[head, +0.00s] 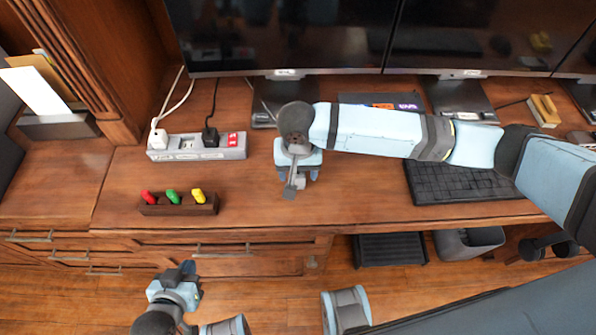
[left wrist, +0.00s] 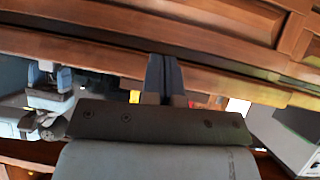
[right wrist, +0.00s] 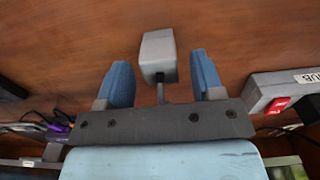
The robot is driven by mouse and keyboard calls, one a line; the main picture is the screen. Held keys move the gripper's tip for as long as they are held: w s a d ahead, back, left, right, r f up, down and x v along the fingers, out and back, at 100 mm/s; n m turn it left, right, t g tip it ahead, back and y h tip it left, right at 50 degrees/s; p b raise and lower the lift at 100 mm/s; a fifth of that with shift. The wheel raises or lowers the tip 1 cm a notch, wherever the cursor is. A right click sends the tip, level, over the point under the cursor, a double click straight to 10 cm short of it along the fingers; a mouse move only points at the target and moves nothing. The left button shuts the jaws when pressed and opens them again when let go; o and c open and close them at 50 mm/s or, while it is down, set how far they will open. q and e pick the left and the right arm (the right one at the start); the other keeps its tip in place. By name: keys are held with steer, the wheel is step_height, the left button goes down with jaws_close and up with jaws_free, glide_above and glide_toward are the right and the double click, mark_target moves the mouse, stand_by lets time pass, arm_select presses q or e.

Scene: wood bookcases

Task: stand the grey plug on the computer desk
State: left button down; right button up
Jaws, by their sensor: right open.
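The grey plug (head: 290,190) is at the computer desk (head: 250,210), just under my right gripper (head: 298,173). In the right wrist view the plug (right wrist: 158,54) is a light grey block with a dark stem towards the gripper. It sits between the two spread blue fingers (right wrist: 160,85), with a gap on each side. The right gripper is open around it. Whether the plug's base rests fully on the wood is hard to tell. My left gripper (head: 187,268) is low in front of the desk, away from the plug. Its fingers (left wrist: 164,76) are together, with nothing seen between them.
A power strip (head: 232,152) with a white and a black plug lies left of the right gripper. A small dark tray (head: 178,210) holds red, green and yellow pieces. Monitors (head: 285,35) stand behind; a keyboard (head: 460,182) lies right. Bare wood surrounds the plug.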

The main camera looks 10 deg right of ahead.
mark_target(298, 173)
arm_select(q)
steer(key=shift+d+r+p, duration=0.1)
steer(key=shift+r+p, duration=0.15)
steer(key=shift+p, duration=0.55)
arm_select(e)
step_height(298, 173, up, 11)
arm_select(q)
steer(key=shift+r, duration=0.15)
steer(key=shift+a, duration=0.2)
arm_select(e)
steer(key=shift+f, duration=0.1)
